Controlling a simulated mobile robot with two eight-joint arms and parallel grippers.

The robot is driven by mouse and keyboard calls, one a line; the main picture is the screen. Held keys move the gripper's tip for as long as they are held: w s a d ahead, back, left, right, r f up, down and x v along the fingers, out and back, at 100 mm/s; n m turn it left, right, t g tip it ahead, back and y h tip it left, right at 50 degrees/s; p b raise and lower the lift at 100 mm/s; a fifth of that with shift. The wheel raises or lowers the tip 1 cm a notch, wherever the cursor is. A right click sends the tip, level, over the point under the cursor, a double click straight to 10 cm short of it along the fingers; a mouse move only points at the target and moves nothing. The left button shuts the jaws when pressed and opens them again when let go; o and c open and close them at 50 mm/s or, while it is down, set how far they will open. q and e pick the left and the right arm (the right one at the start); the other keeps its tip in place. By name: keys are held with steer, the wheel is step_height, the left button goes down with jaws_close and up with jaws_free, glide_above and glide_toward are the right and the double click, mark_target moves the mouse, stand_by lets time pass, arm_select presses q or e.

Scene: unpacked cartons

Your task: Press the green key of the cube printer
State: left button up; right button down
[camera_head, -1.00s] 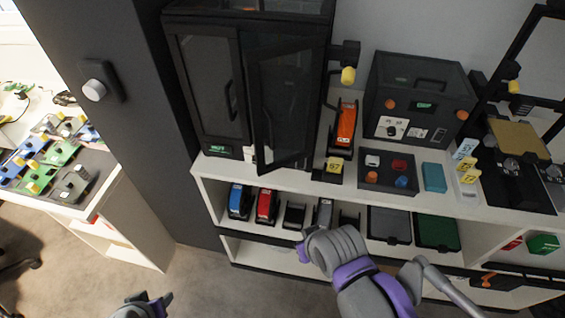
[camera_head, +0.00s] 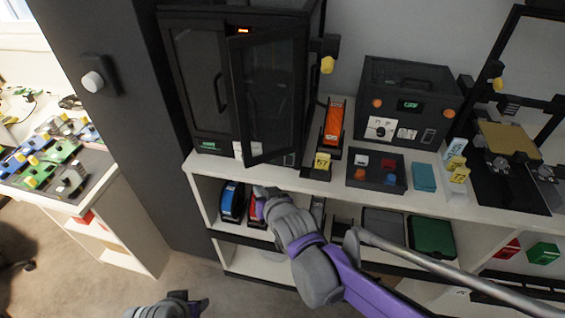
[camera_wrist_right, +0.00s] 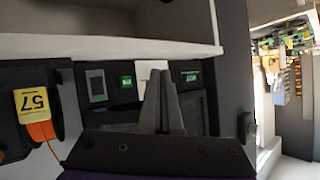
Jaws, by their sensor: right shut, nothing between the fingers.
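The cube printer seems to be the tall black cabinet (camera_head: 198,85) with glass doors, standing on the shelf top. Its right door (camera_head: 265,95) stands ajar. In the wrist view, its front strip carries a small green key (camera_wrist_right: 127,81) between a grey screen (camera_wrist_right: 96,85) and a white plate. A green display (camera_wrist_right: 190,76) sits at the strip's other end. My right gripper (camera_head: 264,196) is shut and empty below and in front of the strip; its fingers (camera_wrist_right: 160,100) partly cover the white plate. My left gripper (camera_head: 196,302) is low at the bottom edge; its jaws are unclear.
A black box (camera_head: 410,100) with orange knobs and a tray (camera_head: 376,170) are farther right. Coloured items fill the lower shelf. A grey pillar (camera_head: 130,150) stands left.

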steer(key=shift+w, duration=0.1)
steer(key=shift+w+d+b, duration=0.2)
steer(key=shift+w+d, duration=0.25)
steer(key=shift+w, duration=0.95)
steer(key=shift+w+d+b, duration=0.15)
steer(key=shift+w+d, duration=0.3)
steer(key=shift+w, duration=0.9)
steer(key=shift+w+d+b, duration=0.2)
steer(key=shift+w+d, duration=0.25)
steer(key=shift+w, duration=0.95)
steer(key=shift+w+d, duration=0.1)
steer(key=shift+w, duration=0.3)
steer(key=shift+w+d, duration=0.15)
steer(key=shift+w, duration=0.3)
steer(key=shift+s+a, duration=0.25)
steer(key=shift+s, duration=0.6)
